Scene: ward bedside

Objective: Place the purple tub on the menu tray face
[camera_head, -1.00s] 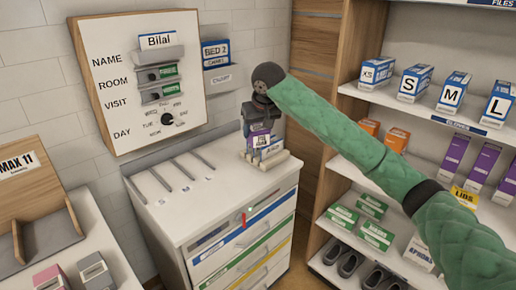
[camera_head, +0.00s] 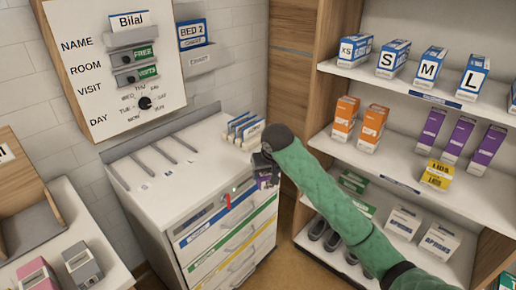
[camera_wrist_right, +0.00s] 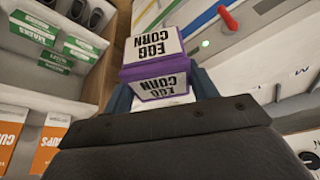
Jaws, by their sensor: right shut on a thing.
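The purple tub (camera_wrist_right: 152,47) is a purple and white container with "EGG CORN" on two faces. My right gripper (camera_wrist_right: 165,100) is shut on it in the right wrist view. In the head view my right gripper (camera_head: 264,166) holds the tub (camera_head: 267,182) beside the right front corner of the white drawer cabinet, largely hidden by the gripper. I cannot make out a menu tray face in these views. My left gripper is not in view.
The white cabinet (camera_head: 190,205) carries several grey strips and a rack of cards (camera_head: 243,128) on its top. The stocked shelf unit (camera_head: 400,170) stands at the right. A side table (camera_head: 75,225) with pink and grey boxes is at the left.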

